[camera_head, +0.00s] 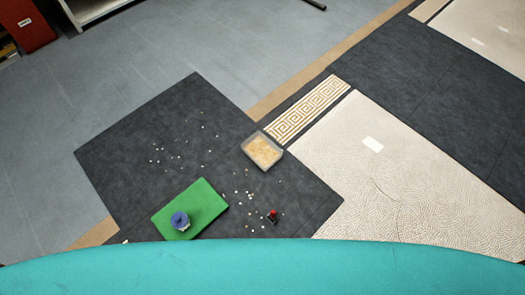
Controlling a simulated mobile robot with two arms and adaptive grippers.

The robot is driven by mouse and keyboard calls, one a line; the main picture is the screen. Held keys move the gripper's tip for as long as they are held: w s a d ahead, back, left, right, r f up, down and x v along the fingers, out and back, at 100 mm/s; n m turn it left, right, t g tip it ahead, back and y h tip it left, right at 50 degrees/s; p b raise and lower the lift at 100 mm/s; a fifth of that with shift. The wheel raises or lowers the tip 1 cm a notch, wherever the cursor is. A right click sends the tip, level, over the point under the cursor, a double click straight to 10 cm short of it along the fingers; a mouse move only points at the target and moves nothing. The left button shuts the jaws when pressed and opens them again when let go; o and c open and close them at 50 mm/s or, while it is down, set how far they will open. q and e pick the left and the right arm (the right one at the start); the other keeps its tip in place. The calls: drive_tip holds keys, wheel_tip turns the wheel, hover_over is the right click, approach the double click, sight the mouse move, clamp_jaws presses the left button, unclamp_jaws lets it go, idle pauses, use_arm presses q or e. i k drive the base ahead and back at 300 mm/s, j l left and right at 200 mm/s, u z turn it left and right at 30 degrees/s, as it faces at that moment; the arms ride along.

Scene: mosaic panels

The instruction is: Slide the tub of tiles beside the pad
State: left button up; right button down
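A clear tub (262,151) filled with pale yellowish tiles sits on a dark square mat (120,150), near the mat's upper right side and close to the patterned border strip. A green pad (211,194) lies flat on the mat, lower left of the tub, with a gap of bare mat between them. A small jar with a blue lid (180,220) stands on the pad. Neither of my grippers shows in the head view.
Loose light chips (250,200) are scattered on the mat between pad and right corner, and others lie above the pad. A small red and black tool (272,216) lies right of the pad. A white mosaic panel (400,180) spreads to the right.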

sight(265, 154)
drive_tip(key=l+u, duration=0.3)
drive_tip(key=l, duration=1.5)
drive_tip(key=i+l+u, duration=0.2)
drive_tip(key=i+l, duration=0.2)
drive_tip(key=i+l+u, duration=0.2)
drive_tip(key=i+l, duration=0.15)
drive_tip(key=l, duration=0.2)
